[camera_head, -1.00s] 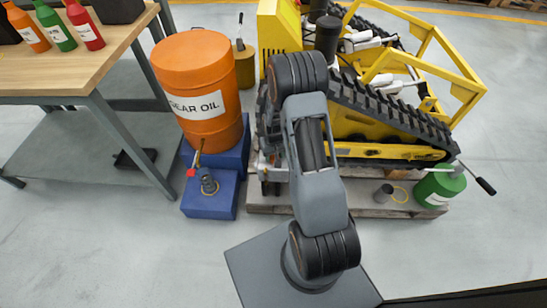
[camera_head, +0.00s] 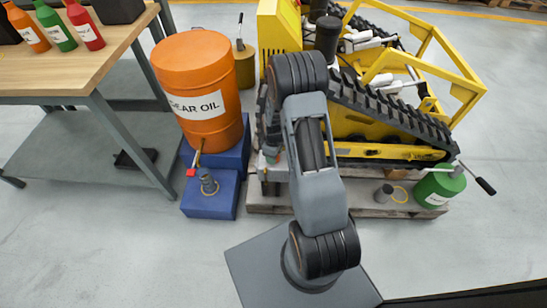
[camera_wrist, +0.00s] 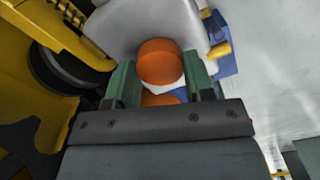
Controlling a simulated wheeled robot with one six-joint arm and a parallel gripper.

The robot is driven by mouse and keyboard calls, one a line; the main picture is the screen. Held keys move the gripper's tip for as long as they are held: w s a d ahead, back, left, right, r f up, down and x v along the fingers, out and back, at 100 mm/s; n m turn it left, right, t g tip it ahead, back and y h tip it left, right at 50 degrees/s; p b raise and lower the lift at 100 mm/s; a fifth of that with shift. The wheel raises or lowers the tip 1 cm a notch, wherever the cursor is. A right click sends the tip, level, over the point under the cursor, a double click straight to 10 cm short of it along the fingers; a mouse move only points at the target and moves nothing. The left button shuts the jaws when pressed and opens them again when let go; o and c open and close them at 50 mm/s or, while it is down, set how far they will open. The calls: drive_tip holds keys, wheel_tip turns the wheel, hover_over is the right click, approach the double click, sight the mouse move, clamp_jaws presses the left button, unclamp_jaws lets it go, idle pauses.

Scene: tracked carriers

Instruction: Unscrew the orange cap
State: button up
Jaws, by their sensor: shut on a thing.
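The round orange cap (camera_wrist: 160,62) shows in the wrist view between the two green fingers of my gripper (camera_wrist: 160,80). The fingers are shut on it, one on its left and one on its right. A second orange patch (camera_wrist: 160,99) shows just below it, partly covered by the gripper body; I cannot tell what it belongs to. In the head view my arm hides most of the gripper, which is at the near left side of the yellow tracked carrier (camera_head: 372,154).
An orange gear oil drum (camera_head: 205,130) stands on a blue stand (camera_head: 205,205) left of my arm. A workbench (camera_head: 70,85) with bottles is at the far left. The front floor is clear.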

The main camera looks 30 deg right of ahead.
drive_tip(key=n, duration=0.5)
drive_tip(key=shift+n, duration=0.3)
drive_tip(key=n, duration=0.4)
drive_tip(key=o, duration=0.8)
drive_tip(key=shift+o, duration=0.2)
